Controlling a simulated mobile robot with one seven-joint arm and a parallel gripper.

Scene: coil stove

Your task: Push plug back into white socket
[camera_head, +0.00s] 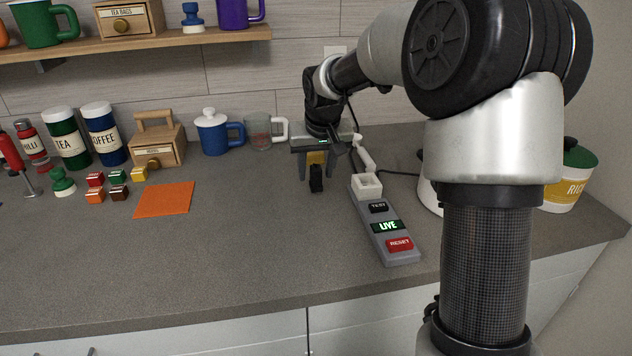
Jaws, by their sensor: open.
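The white socket (367,186) is at the far end of a grey strip (404,259) on the counter. The strip carries a black TEST button, a green lit LIVE sign and a red RESET button. A white elongated piece that looks like the plug (364,155) lies just behind the socket, near a dark cord; whether it touches the socket I cannot tell. My gripper (317,174) points down, open, left of the socket and apart from it. A small dark upright piece shows between its fingers; I cannot tell whether it is part of the gripper.
A rice canister (563,195) and a partly hidden white vessel stand right, behind my arm. A glass mug (258,137), a blue mug (212,138) and a wooden box (157,147) stand along the wall. An orange mat (164,199) lies left. The front middle counter is clear.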

